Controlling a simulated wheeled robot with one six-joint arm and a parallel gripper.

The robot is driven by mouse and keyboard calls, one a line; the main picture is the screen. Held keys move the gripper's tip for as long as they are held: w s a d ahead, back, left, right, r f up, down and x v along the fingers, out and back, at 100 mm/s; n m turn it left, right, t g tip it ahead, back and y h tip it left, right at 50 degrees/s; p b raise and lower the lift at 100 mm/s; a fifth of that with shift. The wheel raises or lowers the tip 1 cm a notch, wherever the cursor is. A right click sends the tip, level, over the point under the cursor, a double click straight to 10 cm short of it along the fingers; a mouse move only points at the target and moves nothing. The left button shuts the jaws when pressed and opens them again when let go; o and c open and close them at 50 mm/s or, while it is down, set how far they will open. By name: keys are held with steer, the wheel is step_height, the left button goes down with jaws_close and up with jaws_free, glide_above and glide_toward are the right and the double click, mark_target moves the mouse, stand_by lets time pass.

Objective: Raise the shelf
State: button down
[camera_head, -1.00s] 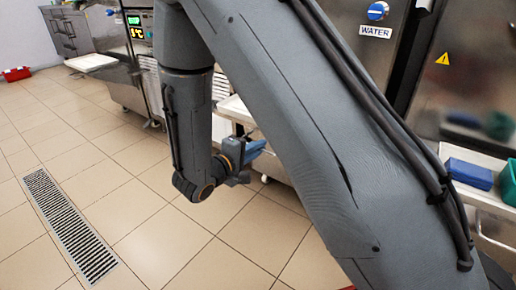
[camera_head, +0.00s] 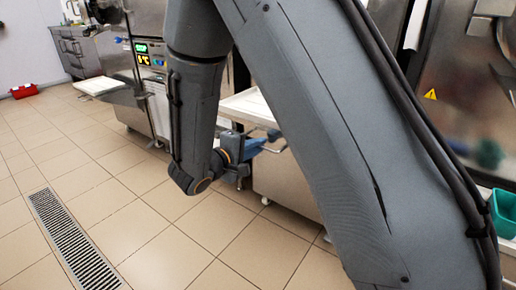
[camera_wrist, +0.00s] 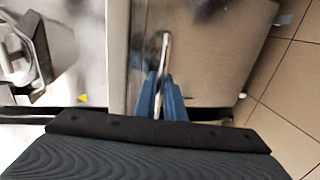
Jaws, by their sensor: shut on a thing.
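My gripper (camera_head: 262,143) is low in front of the machine at the picture's middle, partly hidden by my own arm. In the wrist view its two blue fingers (camera_wrist: 163,82) are shut on a thin, pale metal bar, which I take to be the shelf (camera_wrist: 164,45). The bar runs up from between the fingertips against a brushed steel front. In the head view a thin bar beside the fingers is hard to make out. My arm covers much of the machine there.
A pale ledge (camera_head: 248,106) juts out just above my gripper. A machine with a green display (camera_head: 141,47) stands to the left with another pale ledge (camera_head: 97,86). A green container (camera_head: 503,210) is at the right. The tiled floor left is open, with a drain grate (camera_head: 72,240).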

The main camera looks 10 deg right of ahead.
steer(key=shift+r, duration=0.3)
steer(key=c, duration=1.9)
jaws_free()
steer(key=shift+o, duration=0.2)
steer(key=shift+a, duration=0.1)
steer(key=p+v, duration=0.1)
steer(key=v, duration=0.6)
steer(key=shift+s+a, duration=0.15)
steer(key=shift+s, duration=0.1)
